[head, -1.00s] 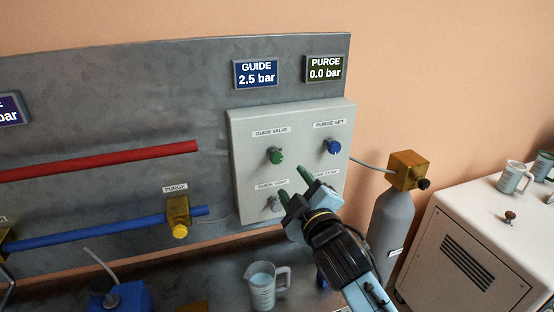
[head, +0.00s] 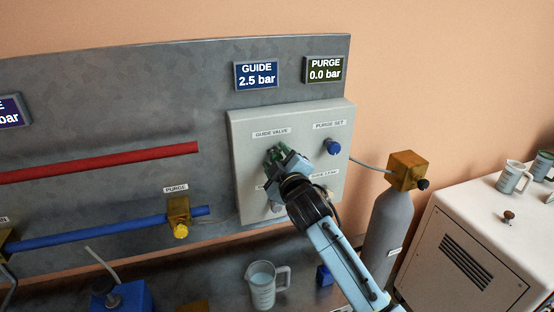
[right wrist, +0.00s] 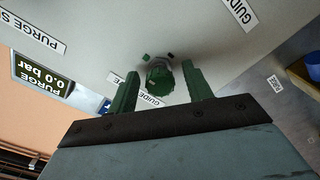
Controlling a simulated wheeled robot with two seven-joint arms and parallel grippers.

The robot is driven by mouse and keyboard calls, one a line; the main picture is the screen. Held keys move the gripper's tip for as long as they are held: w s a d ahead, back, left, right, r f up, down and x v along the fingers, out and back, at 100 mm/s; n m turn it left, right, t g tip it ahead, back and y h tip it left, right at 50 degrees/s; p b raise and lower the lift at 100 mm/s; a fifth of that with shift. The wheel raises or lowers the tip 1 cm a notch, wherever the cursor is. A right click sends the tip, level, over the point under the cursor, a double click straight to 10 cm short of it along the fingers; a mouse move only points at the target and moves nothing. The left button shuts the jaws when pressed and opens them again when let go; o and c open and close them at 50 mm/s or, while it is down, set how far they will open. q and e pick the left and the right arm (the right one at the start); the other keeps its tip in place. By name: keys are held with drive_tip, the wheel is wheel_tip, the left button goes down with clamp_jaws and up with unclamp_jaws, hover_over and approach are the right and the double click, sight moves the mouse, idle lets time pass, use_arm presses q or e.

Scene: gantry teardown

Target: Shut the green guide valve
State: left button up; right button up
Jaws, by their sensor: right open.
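The green guide valve knob (right wrist: 160,80) is on the pale control panel (head: 246,130), under the GUIDE VALVE label (head: 271,133). In the head view my right gripper (head: 277,153) is in front of the knob and mostly covers it. In the right wrist view my right gripper (right wrist: 159,82) is open, with one green finger on each side of the knob. I see a gap between each finger and the knob, and cannot tell the exact depth. The GUIDE display (head: 256,75) reads 2.5 bar. My left gripper is not in view.
The blue purge set knob (head: 332,147) is right of my right gripper. A grey lower knob (head: 277,207) is partly hidden by my arm. The PURGE display (head: 324,69) reads 0.0 bar. A measuring jug (head: 263,287) stands below the panel, and a gas cylinder (head: 388,230) stands right.

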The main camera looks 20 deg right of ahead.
drive_tip(key=shift+c, duration=0.2)
drive_tip(key=c, duration=0.9)
drive_tip(key=shift+m, duration=0.3)
drive_tip(key=m+p, duration=0.1)
drive_tip(key=m, duration=0.2)
drive_tip(key=shift+m, duration=0.3)
drive_tip(key=m+p, duration=0.2)
drive_tip(key=m, duration=0.2)
drive_tip(key=shift+m, duration=0.3)
drive_tip(key=m+p, duration=0.2)
drive_tip(key=m, duration=0.3)
drive_tip(key=shift+p, duration=0.4)
drive_tip(key=m+p, duration=0.1)
drive_tip(key=m, duration=0.2)
drive_tip(key=shift+m, duration=0.7)
